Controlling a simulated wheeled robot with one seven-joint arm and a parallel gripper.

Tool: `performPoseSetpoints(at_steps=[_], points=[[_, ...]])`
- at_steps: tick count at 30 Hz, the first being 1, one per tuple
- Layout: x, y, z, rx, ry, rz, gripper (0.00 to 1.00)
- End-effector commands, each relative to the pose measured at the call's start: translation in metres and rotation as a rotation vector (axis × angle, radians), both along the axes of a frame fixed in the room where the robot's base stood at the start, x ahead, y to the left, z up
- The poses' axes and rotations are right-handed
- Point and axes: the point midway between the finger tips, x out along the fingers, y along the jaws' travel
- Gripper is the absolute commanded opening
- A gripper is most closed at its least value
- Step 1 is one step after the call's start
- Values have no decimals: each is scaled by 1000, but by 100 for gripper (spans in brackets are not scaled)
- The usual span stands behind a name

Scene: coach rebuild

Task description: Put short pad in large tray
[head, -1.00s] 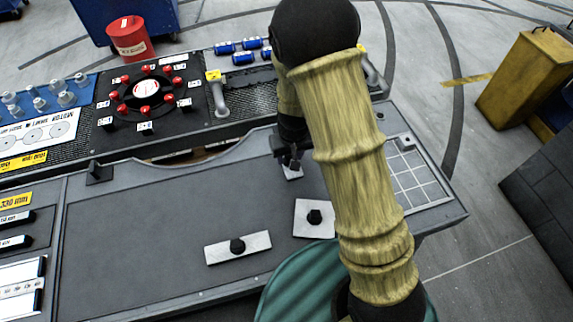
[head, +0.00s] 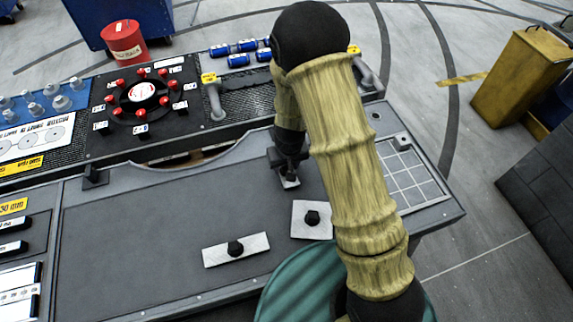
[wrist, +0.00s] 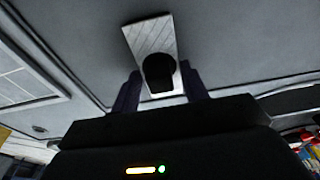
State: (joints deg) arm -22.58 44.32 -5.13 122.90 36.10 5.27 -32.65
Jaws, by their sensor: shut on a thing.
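My gripper (head: 287,166) is shut on the black knob of a small white pad (head: 290,182), which appears to be the short pad. In the wrist view the pad (wrist: 148,38) extends beyond the fingers, with its knob (wrist: 158,70) between them. The pad is over the back right part of a wide dark-grey tray surface (head: 140,225); I cannot tell if it touches. A squarer white pad (head: 325,219) and a longer white pad (head: 215,255), each with a black knob, lie nearer the front. My arm hides part of the surface right of the gripper.
A gridded light panel (head: 415,180) is at the bench's right end. Behind are a black ring fixture with red knobs (head: 141,92), a grey handle (head: 214,100) and blue cylinders (head: 238,60). The left part of the grey surface is clear.

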Motion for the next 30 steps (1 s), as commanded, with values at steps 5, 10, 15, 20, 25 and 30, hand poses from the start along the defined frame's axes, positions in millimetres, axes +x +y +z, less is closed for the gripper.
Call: performPoseSetpoints(at_steps=[5,10,15,20,25,30], points=[[0,0,-3,0,0,-1,58],[0,0,-3,0,1,-1,66],[0,0,-2,0,1,0,66],[-1,0,7,0,-1,1,66],[-4,-1,30,1,-3,2,66],[-9,-2,63,1,-4,2,66]])
